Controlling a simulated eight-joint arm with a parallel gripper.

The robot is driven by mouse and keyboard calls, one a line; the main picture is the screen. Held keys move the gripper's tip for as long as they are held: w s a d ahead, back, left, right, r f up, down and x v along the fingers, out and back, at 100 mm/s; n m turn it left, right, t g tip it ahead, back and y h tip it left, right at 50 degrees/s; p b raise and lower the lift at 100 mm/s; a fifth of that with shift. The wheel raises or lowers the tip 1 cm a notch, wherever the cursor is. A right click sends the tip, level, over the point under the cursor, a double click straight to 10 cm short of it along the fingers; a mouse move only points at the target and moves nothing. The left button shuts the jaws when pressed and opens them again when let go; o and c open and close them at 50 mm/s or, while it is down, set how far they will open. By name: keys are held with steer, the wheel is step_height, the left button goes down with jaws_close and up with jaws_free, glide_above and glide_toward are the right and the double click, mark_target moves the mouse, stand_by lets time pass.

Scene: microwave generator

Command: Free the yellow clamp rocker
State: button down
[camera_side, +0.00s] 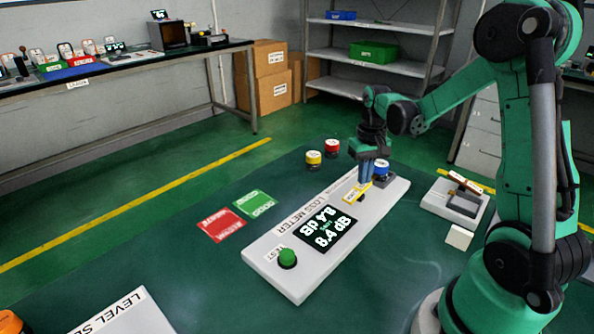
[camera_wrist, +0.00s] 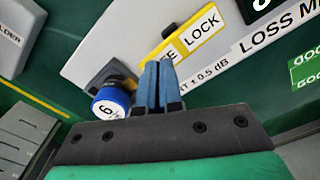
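The yellow clamp rocker (camera_side: 357,191) is at the far end of the white loss meter (camera_side: 281,257). In the wrist view the rocker (camera_wrist: 188,44) has a white LOCK label and a second label, partly hidden, ending in E. My gripper (camera_side: 364,184) points down over the rocker. In the wrist view its blue fingers (camera_wrist: 158,66) are together, with nothing seen between them, and their tips overlap the E end. I cannot tell whether they touch it. A blue-capped piece (camera_side: 381,168) sits beside the rocker in a dark clamp; it shows in the wrist view (camera_wrist: 111,103).
A green TEST button (camera_side: 287,258) and a screen reading 8.4 dB (camera_side: 327,230) are on the meter. Yellow (camera_side: 313,158) and red (camera_side: 332,147) capped pieces stand behind it. Red (camera_side: 220,224) and green (camera_side: 254,203) mats lie left. A grey fixture (camera_side: 456,202) stands right.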

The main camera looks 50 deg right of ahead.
steer(key=shift+f, duration=0.3)
steer(key=shift+r, duration=3.55)
steer(key=s+a+r+n+t, duration=0.2)
steer(key=a+n+t, duration=0.4)
steer(key=a, duration=1.2)
steer(key=shift+s+a+r+t, duration=0.15)
steer(key=shift+a+r+t, duration=0.05)
steer(key=shift+t, duration=0.4)
